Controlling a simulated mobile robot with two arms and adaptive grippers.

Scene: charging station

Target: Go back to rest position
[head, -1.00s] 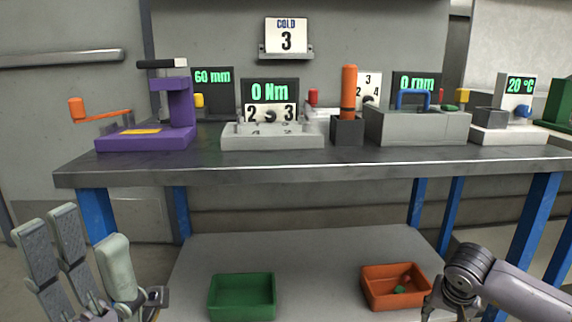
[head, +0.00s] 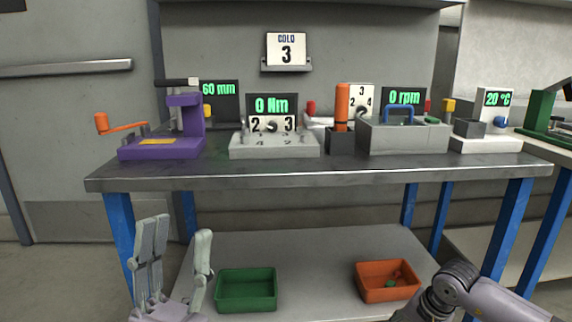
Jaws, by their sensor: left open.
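My left gripper (head: 178,262) is at the lower left of the head view, in front of the bench, with its grey fingers pointing up. It is open with nothing between the fingers. My right arm comes in at the lower right; its gripper is below the picture edge and only wrist and arm links show. Both arms are below the worktop level and apart from the devices on it.
The metal workbench (head: 330,176) carries a purple press (head: 165,146), a grey numbered block (head: 274,145), an orange-handled tool (head: 342,108) and a grey basin (head: 402,137). A green bin (head: 246,290) and an orange bin (head: 388,282) stand on the lower shelf.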

